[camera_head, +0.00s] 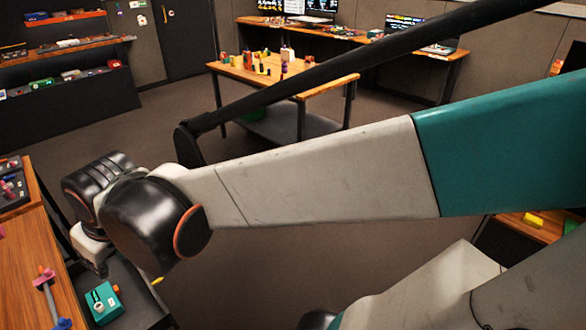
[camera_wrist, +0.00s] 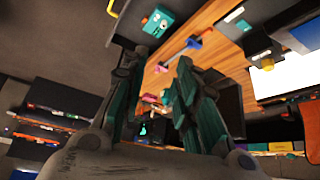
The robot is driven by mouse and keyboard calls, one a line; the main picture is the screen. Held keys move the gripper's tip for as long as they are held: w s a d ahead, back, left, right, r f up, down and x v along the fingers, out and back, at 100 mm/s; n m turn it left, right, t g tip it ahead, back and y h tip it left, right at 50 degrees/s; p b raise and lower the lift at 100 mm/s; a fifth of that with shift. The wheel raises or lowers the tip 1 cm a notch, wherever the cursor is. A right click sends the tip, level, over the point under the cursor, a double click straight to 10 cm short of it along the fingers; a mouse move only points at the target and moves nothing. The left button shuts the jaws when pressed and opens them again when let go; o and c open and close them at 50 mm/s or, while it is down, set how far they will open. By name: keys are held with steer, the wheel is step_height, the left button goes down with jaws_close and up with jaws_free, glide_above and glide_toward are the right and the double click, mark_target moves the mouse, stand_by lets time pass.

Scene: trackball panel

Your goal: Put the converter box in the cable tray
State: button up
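A teal box with a pale round dial and an orange end (camera_head: 103,301) lies on a dark surface beside the wooden bench; I take it for the converter box. It also shows in the wrist view (camera_wrist: 157,22), beyond my fingertips and apart from them. The dark surface (camera_head: 142,302) could be the cable tray; I cannot tell for sure. My gripper (camera_wrist: 158,58) is open, with nothing between its fingers. In the head view its fingers are not clear; the wrist hangs just above and behind the teal box.
The wooden bench (camera_head: 45,262) at the left bears a pink-and-blue tool (camera_head: 46,288) and a dark case (camera_head: 12,185). A small yellow tip (camera_head: 157,281) shows right of the teal box. A table with small objects (camera_head: 330,86) stands farther back. Open floor (camera_head: 290,260) lies between.

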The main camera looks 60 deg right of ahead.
steer(key=s, duration=0.9)
steer(key=shift+d+r+m+t, duration=0.3)
steer(key=shift+r+t, duration=0.05)
steer(key=shift+t, duration=0.05)
